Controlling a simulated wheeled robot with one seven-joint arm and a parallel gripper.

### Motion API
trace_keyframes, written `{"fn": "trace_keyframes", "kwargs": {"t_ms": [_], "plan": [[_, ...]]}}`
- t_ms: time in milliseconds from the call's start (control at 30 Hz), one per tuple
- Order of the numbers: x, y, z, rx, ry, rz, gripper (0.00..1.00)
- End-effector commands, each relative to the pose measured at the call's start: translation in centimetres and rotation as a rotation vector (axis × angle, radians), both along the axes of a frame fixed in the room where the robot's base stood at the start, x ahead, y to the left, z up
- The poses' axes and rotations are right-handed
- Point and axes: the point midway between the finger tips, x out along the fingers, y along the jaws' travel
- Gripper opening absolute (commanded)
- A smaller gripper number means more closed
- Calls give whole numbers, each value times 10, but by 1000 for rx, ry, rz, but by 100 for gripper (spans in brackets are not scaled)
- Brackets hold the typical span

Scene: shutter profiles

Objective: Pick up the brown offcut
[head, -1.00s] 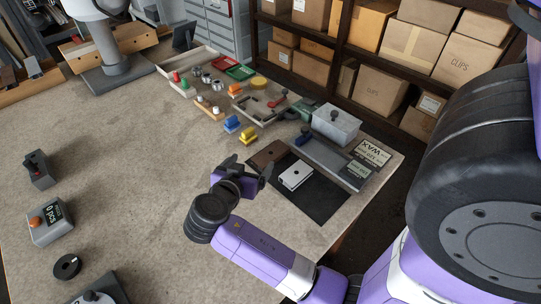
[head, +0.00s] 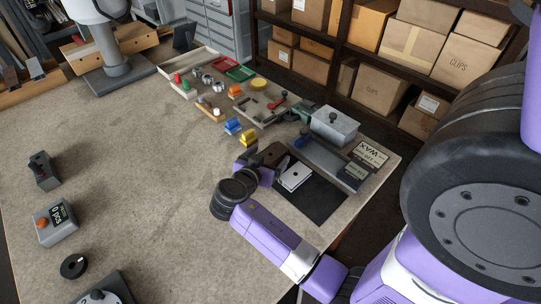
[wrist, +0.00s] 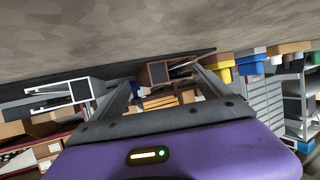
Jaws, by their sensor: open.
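The brown offcut (head: 273,151) lies on the back left part of the dark mat (head: 321,204), partly hidden behind my gripper (head: 268,163) in the head view. In the wrist view, which looks upside down, the end of the brown offcut (wrist: 156,73) shows between and beyond the two fingers of my gripper (wrist: 165,86). The fingers are apart, with nothing held. I cannot tell how deep the offcut sits between them. A white offcut (head: 295,178) lies on the mat just right of the brown one. Its open end (wrist: 78,92) also shows in the wrist view.
A yellow block (head: 247,138) and a blue block (head: 232,126) stand behind my gripper. The table's middle (head: 140,170) is clear.

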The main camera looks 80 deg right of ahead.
Motion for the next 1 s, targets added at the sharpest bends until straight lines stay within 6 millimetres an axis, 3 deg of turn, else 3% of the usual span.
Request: {"fn": "trace_keyframes", "kwargs": {"t_ms": [100, 500, 833, 1000], "plan": [[0, 0, 0, 0, 0, 0, 85], [0, 1, 0, 1, 1, 0, 7], [0, 1, 3, 0, 1, 0, 7], [1, 0, 19, -3, -3, 1, 7]]}}
